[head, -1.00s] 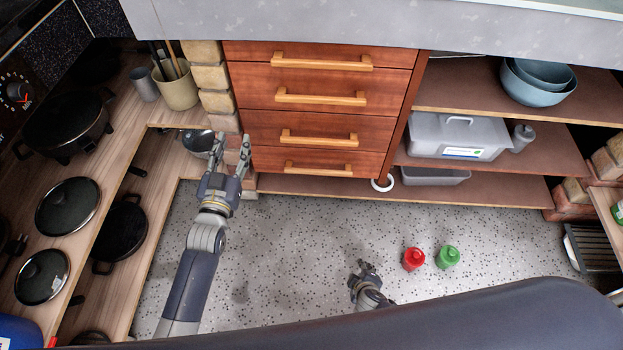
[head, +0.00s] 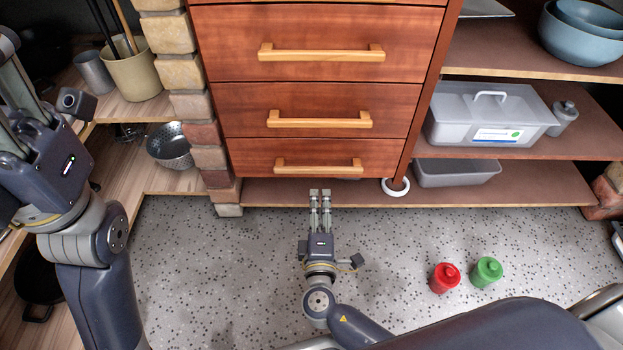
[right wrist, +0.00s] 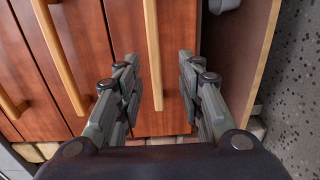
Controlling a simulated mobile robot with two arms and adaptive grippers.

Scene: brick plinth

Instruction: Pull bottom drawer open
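The bottom drawer (head: 250,157) is the lowest of a stack of reddish wooden drawers and is flush with the stack. Its pale wooden bar handle (head: 318,165) runs across its front. My right gripper (head: 320,193) is just below and in front of this handle. In the right wrist view, its open fingers (right wrist: 157,82) stand either side of the line of the bottom handle (right wrist: 153,45), with nothing between the tips held. My left gripper (head: 8,90) is at the far left, partly cut off by the frame edge, its fingers apart and empty.
A brick pillar (head: 190,100) stands left of the drawers. Right are open shelves with a grey lidded box (head: 480,115) and blue bowls (head: 580,30). A white ring-shaped item (head: 395,188) lies below. Red (head: 445,278) and green (head: 487,271) bottles stand on the floor.

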